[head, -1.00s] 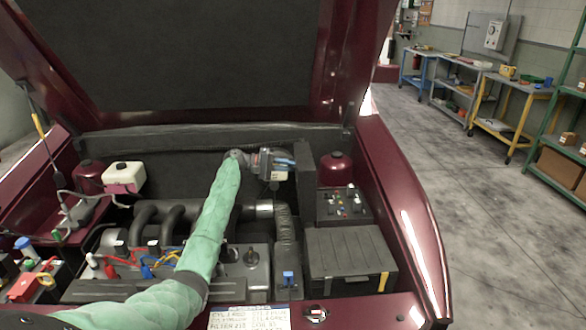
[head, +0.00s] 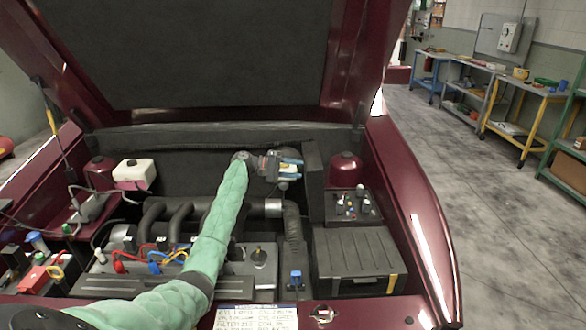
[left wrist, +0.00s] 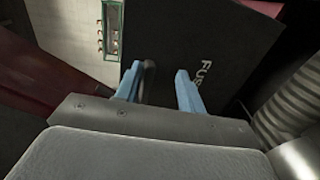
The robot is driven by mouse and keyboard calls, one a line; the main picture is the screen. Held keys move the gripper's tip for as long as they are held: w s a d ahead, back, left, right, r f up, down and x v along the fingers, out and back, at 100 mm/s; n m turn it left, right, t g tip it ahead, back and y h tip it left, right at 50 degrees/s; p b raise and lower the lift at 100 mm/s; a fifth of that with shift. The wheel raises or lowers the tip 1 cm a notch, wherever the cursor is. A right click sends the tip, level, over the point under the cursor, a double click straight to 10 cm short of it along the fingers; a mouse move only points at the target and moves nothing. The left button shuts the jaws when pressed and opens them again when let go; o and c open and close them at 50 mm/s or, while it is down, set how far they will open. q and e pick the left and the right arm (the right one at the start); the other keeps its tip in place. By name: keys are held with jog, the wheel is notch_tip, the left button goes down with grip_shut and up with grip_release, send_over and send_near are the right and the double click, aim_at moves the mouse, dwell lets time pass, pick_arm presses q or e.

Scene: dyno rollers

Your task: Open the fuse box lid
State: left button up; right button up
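The fuse box (head: 352,208) stands at the right side of the engine bay, with small coloured parts showing on top. Its dark lid (head: 314,180) stands upright along the box's left edge. In the left wrist view the lid (left wrist: 228,45) fills the upper middle, with partly hidden white lettering starting "FUS". My left gripper (head: 291,168) is just left of the lid, pointing right towards it. In the left wrist view its blue fingers (left wrist: 158,88) are apart, with no lid held between them. A dark rod-like part shows beside the left finger. My right gripper is not in view.
A black box with a yellow clip (head: 355,255) sits in front of the fuse box. A dark red dome (head: 345,168) stands behind it. A ribbed hose (head: 293,235) and engine pipes lie below my left arm. The raised hood (head: 210,50) hangs overhead.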

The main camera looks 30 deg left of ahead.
pick_arm(q)
jog(key=shift+a+r, duration=0.15)
jog(key=shift+a, duration=0.1)
dwell(0.5)
jog(key=v, duration=0.7)
jog(key=shift+s+a, duration=0.15)
jog(key=shift+a, duration=0.15)
